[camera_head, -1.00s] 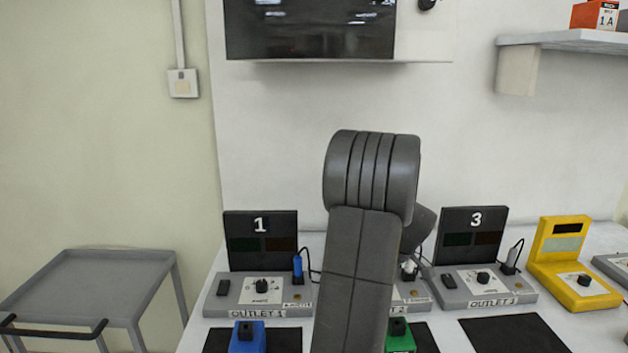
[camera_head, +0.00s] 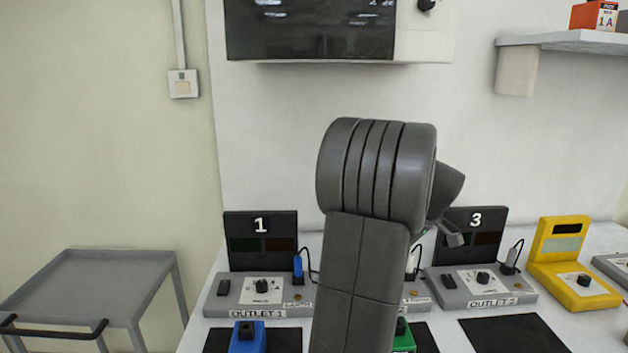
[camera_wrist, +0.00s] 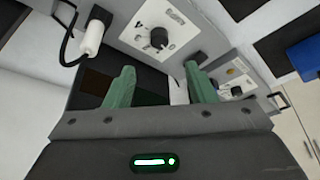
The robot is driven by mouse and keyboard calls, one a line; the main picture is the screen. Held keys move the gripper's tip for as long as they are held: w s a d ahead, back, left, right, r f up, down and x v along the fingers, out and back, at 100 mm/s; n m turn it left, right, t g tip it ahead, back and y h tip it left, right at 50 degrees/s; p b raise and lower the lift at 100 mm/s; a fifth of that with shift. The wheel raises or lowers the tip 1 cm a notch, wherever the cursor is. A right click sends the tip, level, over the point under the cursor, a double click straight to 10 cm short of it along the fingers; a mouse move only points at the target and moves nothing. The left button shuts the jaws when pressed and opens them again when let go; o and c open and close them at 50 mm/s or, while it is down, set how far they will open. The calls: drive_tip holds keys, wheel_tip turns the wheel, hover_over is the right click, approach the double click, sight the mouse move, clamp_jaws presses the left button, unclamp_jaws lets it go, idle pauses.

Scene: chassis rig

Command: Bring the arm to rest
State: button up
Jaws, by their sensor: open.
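My gripper (camera_wrist: 160,76) shows in the wrist view with its two green fingers spread apart and nothing between them. Beyond the fingers are an outlet unit's white dial plate (camera_wrist: 158,36) and a white plug (camera_wrist: 92,37) on a black cable. In the head view my grey arm stands raised in the middle, bent at the top. Its far end points away to the right and is mostly hidden behind the bend. My arm covers the middle outlet unit almost wholly.
The outlet 1 unit (camera_head: 262,290) and outlet 3 unit (camera_head: 484,288) stand either side of my arm. A yellow meter (camera_head: 566,262) is at right. Blue (camera_head: 247,338) and green (camera_head: 403,338) blocks lie in front. A grey cart (camera_head: 90,285) stands left, a wall shelf (camera_head: 560,40) upper right.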

drive_tip(key=x, duration=1)
drive_tip(key=shift+f, duration=0.35)
drive_tip(key=shift+w+a+p, duration=0.15)
drive_tip(key=shift+p, duration=0.15)
drive_tip(key=shift+m+h+p, duration=0.4)
drive_tip(key=shift+m+p, duration=0.2)
drive_tip(key=shift+m, duration=0.4)
drive_tip(key=m+t+h+p, duration=0.1)
drive_tip(key=m+p, duration=0.2)
drive_tip(key=shift+a+r+m, duration=0.1)
drive_tip(key=shift+m, duration=0.2)
drive_tip(key=m+h+p, duration=0.1)
drive_tip(key=m+p, duration=0.2)
drive_tip(key=p, duration=0.1)
drive_tip(key=shift+a+m+h+p, duration=0.1)
drive_tip(key=shift+m+h+p, duration=0.2)
drive_tip(key=shift+m, duration=0.1)
drive_tip(key=shift+f+m+h, duration=0.3)
drive_tip(key=shift+m+h, duration=0.1)
drive_tip(key=shift+m, duration=0.6)
drive_tip(key=shift+a+m, duration=0.1)
drive_tip(key=shift+m, duration=0.6)
drive_tip(key=shift+m+h+b, duration=0.3)
drive_tip(key=shift+h, duration=0.1)
